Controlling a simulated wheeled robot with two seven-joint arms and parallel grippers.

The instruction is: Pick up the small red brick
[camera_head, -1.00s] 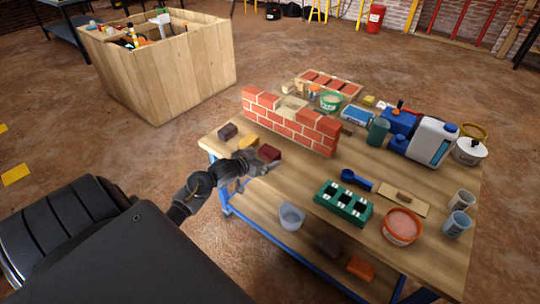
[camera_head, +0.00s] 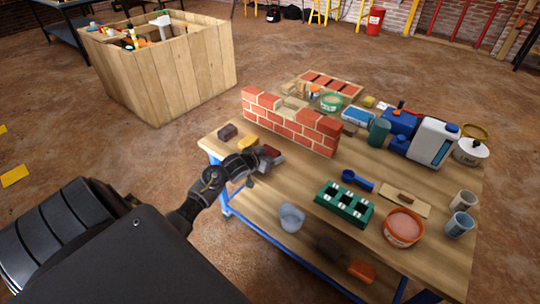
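The small red brick (camera_head: 273,152) lies on the wooden workbench (camera_head: 285,185), in front of the low brick wall (camera_head: 292,121). My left gripper (camera_head: 264,159) is at the brick, coming in from the left, and covers part of it. Its fingers are small and dark here, so I cannot tell whether they are open around the brick or shut on it. My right gripper is not in view.
A yellow block (camera_head: 247,144) and a dark brown block (camera_head: 227,132) lie left of the gripper. A grey cup (camera_head: 291,217), green block mould (camera_head: 343,204) and orange tub (camera_head: 402,228) stand toward the front. Bottles and a jug (camera_head: 432,142) crowd the right.

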